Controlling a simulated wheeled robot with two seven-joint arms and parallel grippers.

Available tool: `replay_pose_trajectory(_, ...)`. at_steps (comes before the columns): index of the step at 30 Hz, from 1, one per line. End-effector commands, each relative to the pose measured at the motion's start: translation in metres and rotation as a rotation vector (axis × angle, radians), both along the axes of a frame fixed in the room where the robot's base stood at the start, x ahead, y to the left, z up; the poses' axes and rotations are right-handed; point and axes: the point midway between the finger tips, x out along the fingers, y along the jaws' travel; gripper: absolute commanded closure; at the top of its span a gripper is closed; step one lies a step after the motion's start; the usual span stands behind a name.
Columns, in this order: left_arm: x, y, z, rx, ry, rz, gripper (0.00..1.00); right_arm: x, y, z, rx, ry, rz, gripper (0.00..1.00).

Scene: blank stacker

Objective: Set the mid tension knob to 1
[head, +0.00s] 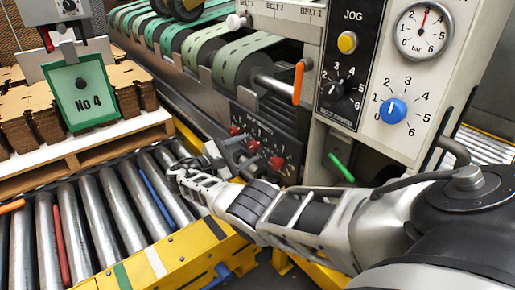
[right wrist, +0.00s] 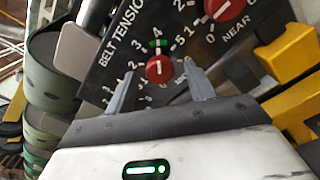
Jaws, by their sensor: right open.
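The dark belt tension panel (head: 262,127) carries three red knobs in a row in the head view. The middle one is the mid tension knob (head: 253,145). In the right wrist view the mid knob (right wrist: 160,69) is red with a white pointer line, with a green mark on its dial near the 4. I cannot read its setting surely. My right gripper (right wrist: 161,72) is open, with one finger on each side of this knob in the picture; contact is not clear. In the head view my right gripper (head: 213,158) is in front of the panel. My left gripper is not in view.
The near knob (right wrist: 223,8) is close by on the right. Yellow frame parts (right wrist: 288,52) stand right of the panel. A roller conveyor (head: 110,215) with a yellow rail lies left of my arm. A blue knob (head: 393,110) and black selector (head: 333,92) sit above.

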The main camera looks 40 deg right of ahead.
Motion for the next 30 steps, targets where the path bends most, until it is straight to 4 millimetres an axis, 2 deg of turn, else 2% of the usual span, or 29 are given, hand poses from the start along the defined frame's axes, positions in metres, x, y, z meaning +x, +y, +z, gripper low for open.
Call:
replay_pose_trajectory(5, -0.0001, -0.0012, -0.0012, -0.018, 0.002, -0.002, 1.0, 0.0026, -0.0105, -0.0004, 0.0, 0.0, 0.007, 0.46)
replay_pose_trajectory(14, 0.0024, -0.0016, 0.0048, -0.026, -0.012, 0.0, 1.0, 0.003, -0.0119, 0.0001, 0.0, 0.0, 0.009, 0.46)
replay_pose_trajectory(17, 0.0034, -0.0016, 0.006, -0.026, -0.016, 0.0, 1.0, 0.003, -0.0119, 0.0001, 0.0, 0.0, 0.009, 0.68)
replay_pose_trajectory(19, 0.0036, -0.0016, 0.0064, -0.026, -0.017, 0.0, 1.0, 0.003, -0.0118, 0.0001, 0.0, 0.0, 0.009, 0.88)
replay_pose_trajectory(20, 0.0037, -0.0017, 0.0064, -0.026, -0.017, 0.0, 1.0, 0.003, -0.0118, 0.0001, 0.0, 0.0, 0.009, 0.91)
replay_pose_trajectory(30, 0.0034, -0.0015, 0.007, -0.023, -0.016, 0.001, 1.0, 0.003, -0.0116, 0.0005, 0.003, 0.036, 0.009, 0.9)
